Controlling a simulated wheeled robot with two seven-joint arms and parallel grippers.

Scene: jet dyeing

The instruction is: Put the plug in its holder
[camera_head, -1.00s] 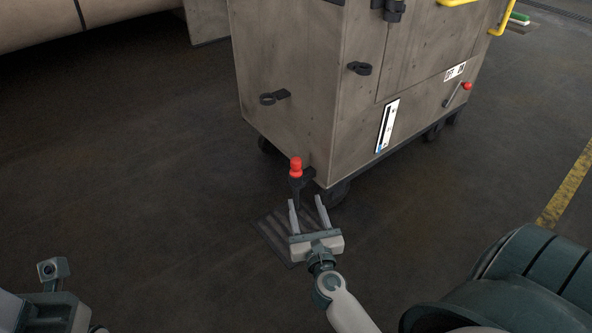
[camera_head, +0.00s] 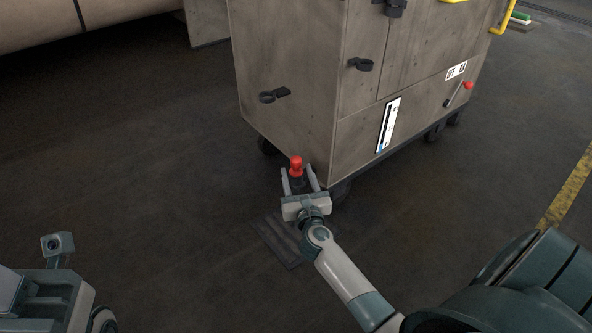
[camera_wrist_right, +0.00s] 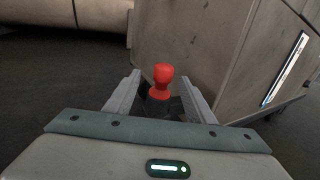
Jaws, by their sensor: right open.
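The plug (camera_head: 296,167) has a red knobbed top and a dark lower part. It stands upright at the near lower corner of the cabinet, and its red top also shows in the right wrist view (camera_wrist_right: 162,80). My right gripper (camera_head: 299,174) is open, with one finger on each side of the plug's dark part. I cannot tell if the fingers touch it. The plug's lower end is hidden behind the gripper. Black ring brackets are fixed to the cabinet, one on its left face (camera_head: 272,96) and one on its front (camera_head: 360,64); both look empty. My left gripper's jaws do not show.
The wheeled cabinet (camera_head: 285,60) stands just beyond my right gripper, with its castors (camera_head: 341,191) close by. A dark grate (camera_head: 277,240) lies in the floor below my right wrist. A red-knobbed lever (camera_head: 467,86) sticks out at right. The floor at left is clear.

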